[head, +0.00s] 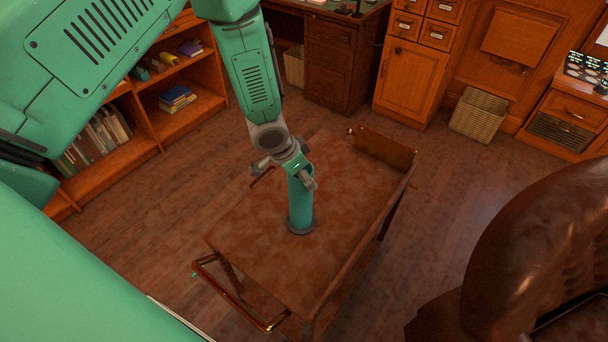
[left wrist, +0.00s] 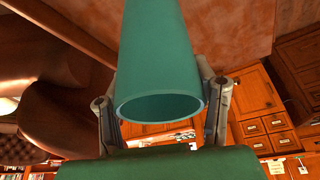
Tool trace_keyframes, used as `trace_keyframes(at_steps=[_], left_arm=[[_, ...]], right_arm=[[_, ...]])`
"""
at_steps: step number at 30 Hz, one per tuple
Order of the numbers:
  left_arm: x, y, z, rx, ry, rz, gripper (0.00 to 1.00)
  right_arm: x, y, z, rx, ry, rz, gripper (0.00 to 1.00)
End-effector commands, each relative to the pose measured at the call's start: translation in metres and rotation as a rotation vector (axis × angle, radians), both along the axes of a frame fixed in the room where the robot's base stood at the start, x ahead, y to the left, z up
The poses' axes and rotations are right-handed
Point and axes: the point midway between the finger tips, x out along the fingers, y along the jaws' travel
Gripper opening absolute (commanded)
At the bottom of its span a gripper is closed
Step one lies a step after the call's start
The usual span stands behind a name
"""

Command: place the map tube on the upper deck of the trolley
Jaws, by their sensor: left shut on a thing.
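The map tube (head: 300,203) is a teal cylinder held upright over the middle of the trolley's upper deck (head: 347,205). Its lower end meets a dark round patch on the deck; I cannot tell whether it touches or hangs just above. My left gripper (head: 303,172) is shut on the upper part of the tube. In the left wrist view the tube (left wrist: 157,60) runs between the two fingers (left wrist: 160,110), with its open near end facing the camera. The brown deck (left wrist: 235,25) shows behind it. My right gripper is not in view.
The trolley has a brass handle (head: 245,312) at the front and a raised back panel (head: 384,149). A brown leather chair (head: 520,240) stands close on the right. Bookshelves (head: 150,100) stand at the left, and a wicker basket (head: 479,114) at the back. The deck around the tube is bare.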

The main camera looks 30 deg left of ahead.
Motion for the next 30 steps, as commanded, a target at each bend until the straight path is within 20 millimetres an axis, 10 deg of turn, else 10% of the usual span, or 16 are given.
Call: trace_keyframes(at_steps=[5,6,7,20,30], left_arm=[[0.0,0.0,-0.001,-0.001,0.001,0.001,0.0],[0.0,0.0,-0.001,-0.001,0.001,0.001,0.62],[0.0,0.0,-0.001,-0.001,0.001,0.001,0.72],[-0.002,0.002,0.007,0.0,0.0,0.001,0.72],[-0.024,0.015,0.071,-0.002,-0.002,0.002,0.72]], right_arm=[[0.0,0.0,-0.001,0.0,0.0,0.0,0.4],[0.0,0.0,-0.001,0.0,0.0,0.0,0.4],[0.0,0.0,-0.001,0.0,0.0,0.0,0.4],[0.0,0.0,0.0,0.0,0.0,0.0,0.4],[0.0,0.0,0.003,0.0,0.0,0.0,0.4]])
